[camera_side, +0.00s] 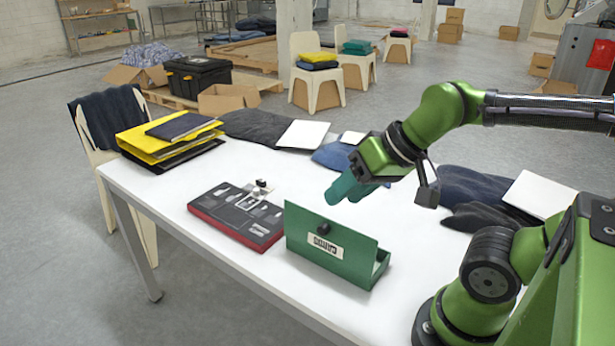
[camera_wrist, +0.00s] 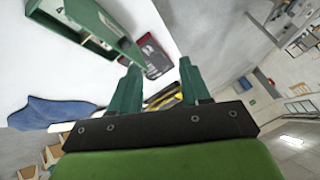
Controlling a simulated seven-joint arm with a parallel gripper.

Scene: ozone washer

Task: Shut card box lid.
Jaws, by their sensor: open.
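A green card box (camera_side: 377,274) stands open near the front edge of the white table. Its lid (camera_side: 305,236) stands upright, with a white label and a dark knob on the face toward the side camera. The lid hides most of the box behind it. In the wrist view the card box (camera_wrist: 72,30) shows at the upper left, partly cut off, with the lid (camera_wrist: 108,30) beside its opening. My gripper (camera_side: 348,187) is open and empty, above and behind the lid, apart from it. Its two teal fingers also show in the wrist view (camera_wrist: 158,68).
A flat red and black case (camera_side: 238,215) lies left of the box. Yellow folders (camera_side: 150,147) are stacked at the table's left end. Dark and blue cloths and white sheets lie along the far side.

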